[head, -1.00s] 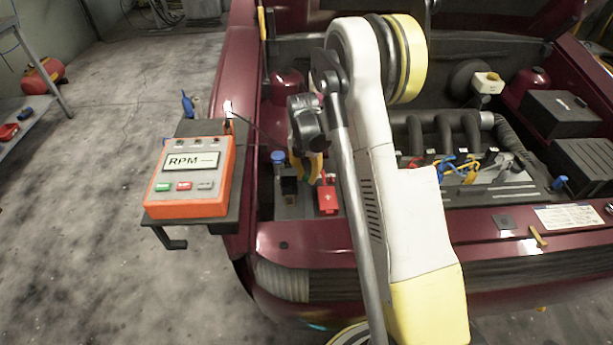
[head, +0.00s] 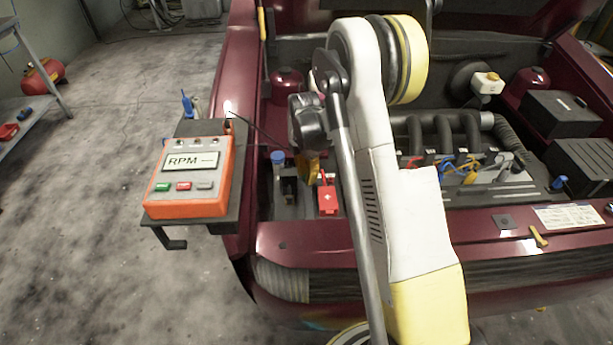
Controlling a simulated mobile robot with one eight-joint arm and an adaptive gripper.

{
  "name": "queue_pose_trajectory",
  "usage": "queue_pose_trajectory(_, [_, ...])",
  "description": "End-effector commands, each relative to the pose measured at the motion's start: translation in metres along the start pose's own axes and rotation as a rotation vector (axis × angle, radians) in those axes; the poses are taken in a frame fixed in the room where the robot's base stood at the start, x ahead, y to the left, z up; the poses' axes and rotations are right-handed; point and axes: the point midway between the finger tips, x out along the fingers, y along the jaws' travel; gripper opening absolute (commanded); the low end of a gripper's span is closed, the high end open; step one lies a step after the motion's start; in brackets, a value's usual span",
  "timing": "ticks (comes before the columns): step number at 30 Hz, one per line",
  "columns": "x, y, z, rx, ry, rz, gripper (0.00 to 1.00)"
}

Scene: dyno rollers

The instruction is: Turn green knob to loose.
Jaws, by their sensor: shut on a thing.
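My gripper (head: 313,170) points down into the left front of the engine bay, just behind a red block (head: 328,198). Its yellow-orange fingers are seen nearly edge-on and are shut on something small. The green knob itself does not show clearly; the fingers and wrist hide what is between them, which I take to be the knob. I cannot read the knob's turn position.
An orange RPM meter (head: 190,178) sits on a dark shelf at the car's left side. A blue-capped post (head: 278,160) and a small black block (head: 289,189) stand left of my gripper. The engine (head: 460,165) lies to the right.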

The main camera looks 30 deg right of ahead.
Motion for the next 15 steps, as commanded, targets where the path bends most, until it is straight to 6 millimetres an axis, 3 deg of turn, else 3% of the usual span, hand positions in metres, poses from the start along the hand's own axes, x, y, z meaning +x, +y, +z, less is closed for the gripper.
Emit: queue_pose_trajectory(15, [-0.0001,0.0005,0.0002,0.462,0.019,0.001,0.00])
